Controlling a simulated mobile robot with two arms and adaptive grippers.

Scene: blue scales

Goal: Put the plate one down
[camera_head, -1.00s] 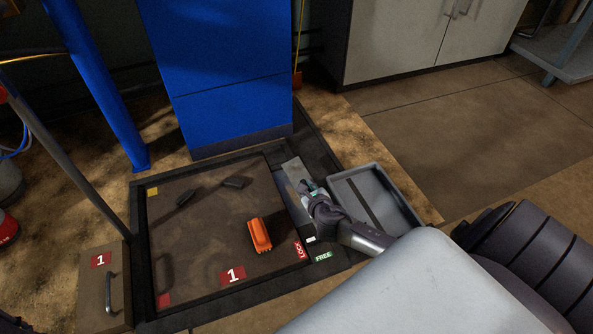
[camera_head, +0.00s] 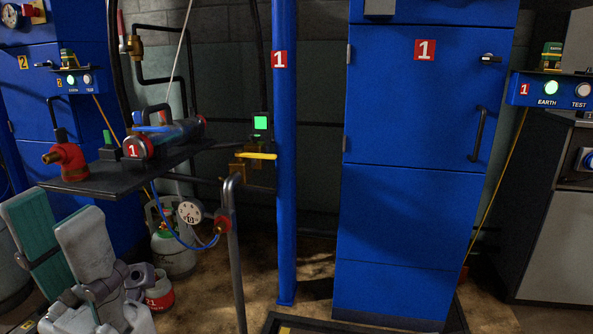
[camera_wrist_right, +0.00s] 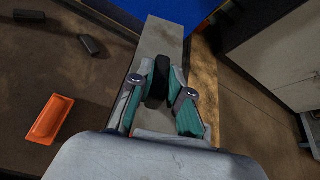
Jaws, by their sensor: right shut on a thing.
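The platform with the 1 label is seen now only as a dark-framed edge (camera_head: 345,329) at the bottom of the head view. In the right wrist view its brown surface (camera_wrist_right: 60,55) fills the left side. My right gripper (camera_wrist_right: 160,78) is shut on a black handle (camera_wrist_right: 158,85) above the pale grey strip (camera_wrist_right: 163,38) along the platform's side. The head view does not show this gripper now. My left gripper (camera_head: 54,214) is at the lower left of the head view, its two teal-padded fingers apart and nothing visible between them.
An orange tray-like block (camera_wrist_right: 52,118) and black pieces (camera_wrist_right: 90,44) lie on the platform. A blue cabinet (camera_head: 410,190) marked 1 stands behind it. A blue post (camera_head: 285,180), a grey pipe (camera_head: 236,250) and a dark shelf with a cylinder (camera_head: 110,180) stand near my left arm.

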